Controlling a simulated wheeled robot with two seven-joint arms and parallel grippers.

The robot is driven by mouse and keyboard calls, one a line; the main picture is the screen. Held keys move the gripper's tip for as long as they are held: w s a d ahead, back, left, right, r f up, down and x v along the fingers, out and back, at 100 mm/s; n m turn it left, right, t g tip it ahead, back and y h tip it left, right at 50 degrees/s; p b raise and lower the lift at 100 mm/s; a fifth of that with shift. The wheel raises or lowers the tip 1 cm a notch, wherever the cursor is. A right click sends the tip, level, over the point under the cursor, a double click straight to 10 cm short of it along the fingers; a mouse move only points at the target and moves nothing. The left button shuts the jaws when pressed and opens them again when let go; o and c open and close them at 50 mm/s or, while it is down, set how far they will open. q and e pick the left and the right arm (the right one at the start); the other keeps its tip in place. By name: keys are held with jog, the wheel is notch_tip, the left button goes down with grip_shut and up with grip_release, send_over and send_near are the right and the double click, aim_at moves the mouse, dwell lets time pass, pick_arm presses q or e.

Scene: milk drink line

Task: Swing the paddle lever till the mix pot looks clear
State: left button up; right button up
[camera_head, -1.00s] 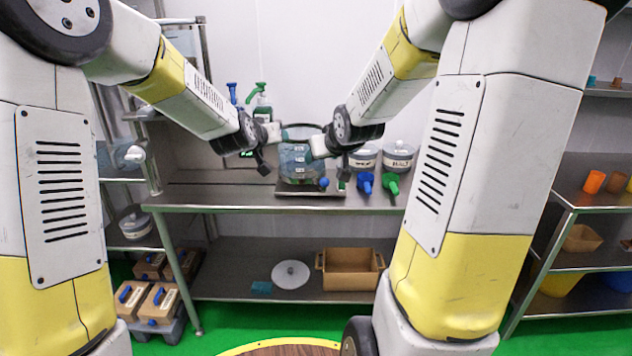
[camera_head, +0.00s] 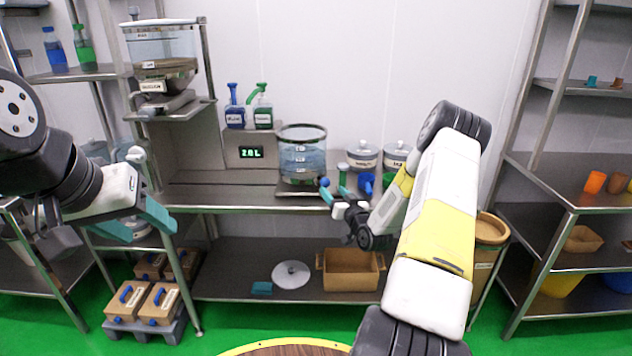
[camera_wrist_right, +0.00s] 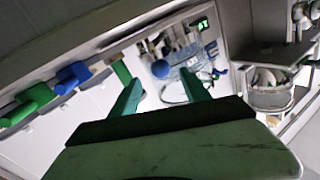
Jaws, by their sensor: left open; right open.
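The mix pot (camera_head: 302,158) is a see-through round vessel with a dark rim on the steel bench. Its contents look pale grey-blue; how clear they are is hard to tell. A blue ball knob (camera_head: 324,182), apparently the paddle lever's, is low in front of the pot. It also shows in the right wrist view (camera_wrist_right: 160,69), ahead of and between my right gripper's fingertips. My right gripper (camera_head: 336,186) is open, close to the knob; contact cannot be told. My left gripper (camera_head: 138,220) is open and empty, left of the bench, well away from the pot.
A green 2.0 L display (camera_head: 250,152) is left of the pot, with blue and green pump bottles (camera_head: 263,113) behind. The bench's left part is bare.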

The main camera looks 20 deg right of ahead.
aim_at(327, 185)
jog(key=w, duration=0.5)
jog(key=w+a, duration=0.1)
jog(key=w, duration=0.1)
jog(key=shift+w, duration=0.25)
grip_shut()
dwell(1.1)
